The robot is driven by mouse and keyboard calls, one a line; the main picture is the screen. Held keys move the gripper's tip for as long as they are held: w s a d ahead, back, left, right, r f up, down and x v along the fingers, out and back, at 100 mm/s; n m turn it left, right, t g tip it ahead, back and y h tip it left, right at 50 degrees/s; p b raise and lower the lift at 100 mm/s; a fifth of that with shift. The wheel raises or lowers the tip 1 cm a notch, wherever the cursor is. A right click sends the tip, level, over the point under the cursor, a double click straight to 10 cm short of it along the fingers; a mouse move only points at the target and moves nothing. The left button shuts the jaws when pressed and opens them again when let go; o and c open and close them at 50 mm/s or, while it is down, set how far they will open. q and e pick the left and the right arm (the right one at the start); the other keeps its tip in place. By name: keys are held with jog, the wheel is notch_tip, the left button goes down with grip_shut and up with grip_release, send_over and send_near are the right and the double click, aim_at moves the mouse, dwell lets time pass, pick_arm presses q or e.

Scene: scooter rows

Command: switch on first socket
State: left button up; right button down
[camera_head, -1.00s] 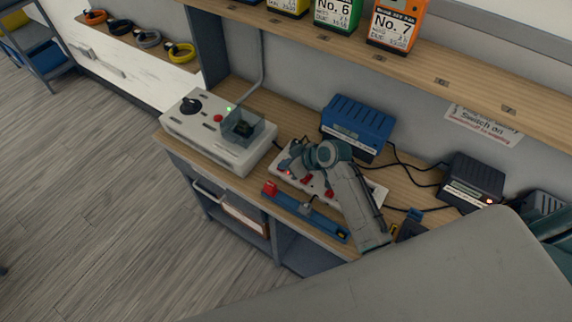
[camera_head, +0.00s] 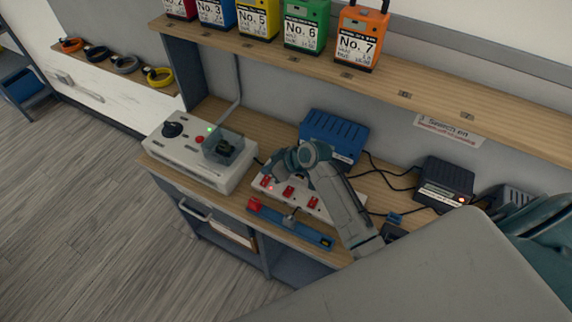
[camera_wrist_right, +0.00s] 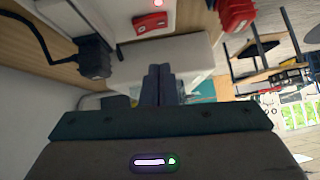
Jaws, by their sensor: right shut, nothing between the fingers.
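A white socket strip (camera_head: 302,197) with several red rocker switches lies on the workbench, partly hidden behind my right arm. Its left-end switch (camera_head: 266,181) and the middle one (camera_head: 289,190) show, with a small red light glowing near the left end. In the right wrist view a red switch (camera_wrist_right: 150,24) on the pale strip shows ahead of the fingers, with a glowing red light above it. My right gripper (camera_head: 275,177) is over the strip's left end, fingers together and empty; they show in the right wrist view (camera_wrist_right: 160,72). Contact is unclear. My left gripper is not visible.
A white control box (camera_head: 190,160) stands left of the strip. A blue case (camera_head: 333,132) is behind it and a blue bar with a red end (camera_head: 290,224) in front. A black adapter (camera_head: 445,181) with cables sits to the right. A shelf (camera_head: 400,88) overhangs the back.

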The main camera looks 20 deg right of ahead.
pick_arm(q)
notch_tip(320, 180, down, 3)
jog(key=b, duration=0.3)
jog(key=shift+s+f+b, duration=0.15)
jog(key=shift+b, duration=0.2)
pick_arm(e)
jog(key=s+a+v, duration=0.1)
jog(key=v, duration=0.9)
jog(key=shift+s+a, duration=0.1)
jog(key=shift+a, duration=0.05)
